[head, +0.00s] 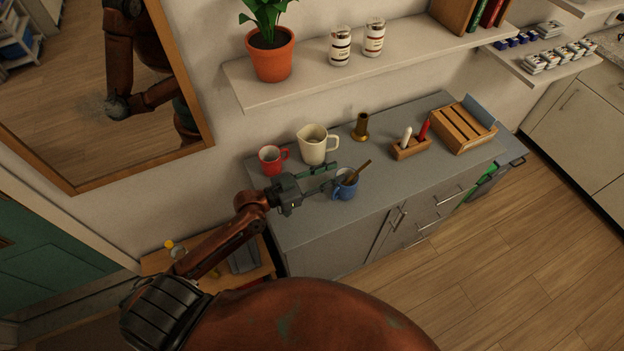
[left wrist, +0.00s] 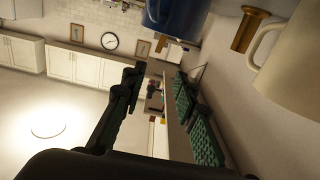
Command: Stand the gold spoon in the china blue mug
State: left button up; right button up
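The blue mug (head: 344,189) stands upright on the grey counter, near its front edge. The gold spoon (head: 358,172) is in the mug, its handle leaning out over the rim to the upper right. My left gripper (head: 328,177) is just left of the mug with its fingers spread and nothing between them. In the left wrist view the fingers (left wrist: 158,105) are wide apart, and part of the blue mug (left wrist: 176,16) shows at the top. The spoon's lower end is hidden inside the mug. My right gripper is not in view.
A red mug (head: 271,160), a cream jug (head: 314,146) and a brass vase-like piece (head: 361,127) stand behind on the counter (head: 300,225). A wooden holder (head: 410,149) and a slatted wooden box (head: 464,129) are to the right. A shelf (head: 370,65) overhangs the back.

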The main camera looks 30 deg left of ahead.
pick_arm(q)
jog(key=v, duration=0.8)
jog(key=shift+s+a, duration=0.25)
dwell(1.0)
